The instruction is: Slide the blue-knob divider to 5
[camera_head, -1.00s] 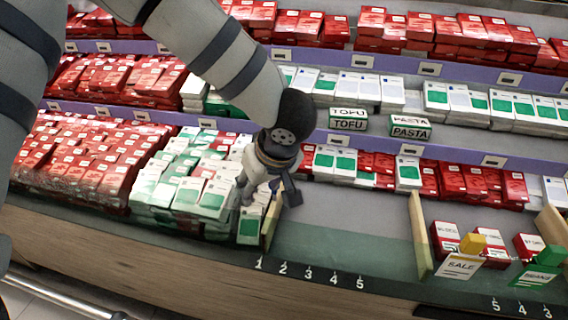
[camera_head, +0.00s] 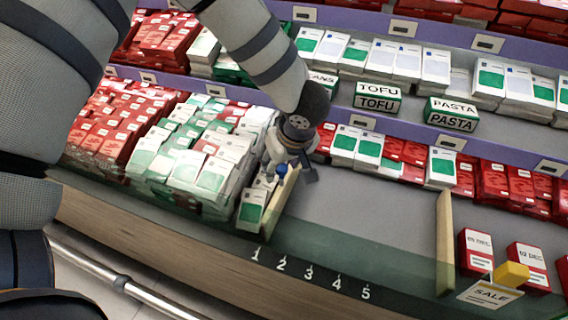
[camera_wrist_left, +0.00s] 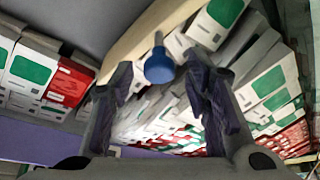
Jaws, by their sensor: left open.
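The wooden divider (camera_head: 279,207) with the blue knob (camera_head: 282,170) stands at the right side of the green-and-white boxes, near mark 1 on the shelf's front edge. My left gripper (camera_head: 291,174) is open above and behind the divider, close to the knob. In the left wrist view the blue knob (camera_wrist_left: 159,67) shows between the two spread fingers (camera_wrist_left: 158,85), with the divider's pale wooden edge (camera_wrist_left: 150,27) beyond. I cannot tell whether a finger touches the knob. Marks 1 to 5 (camera_head: 309,273) run rightward along the front edge. My right gripper is not in view.
The shelf between the blue-knob divider and another wooden divider (camera_head: 445,240) is bare (camera_head: 365,215). Green-and-white boxes (camera_head: 200,170) crowd the left side. TOFU (camera_head: 378,97) and PASTA (camera_head: 451,114) boxes stand on the shelf above.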

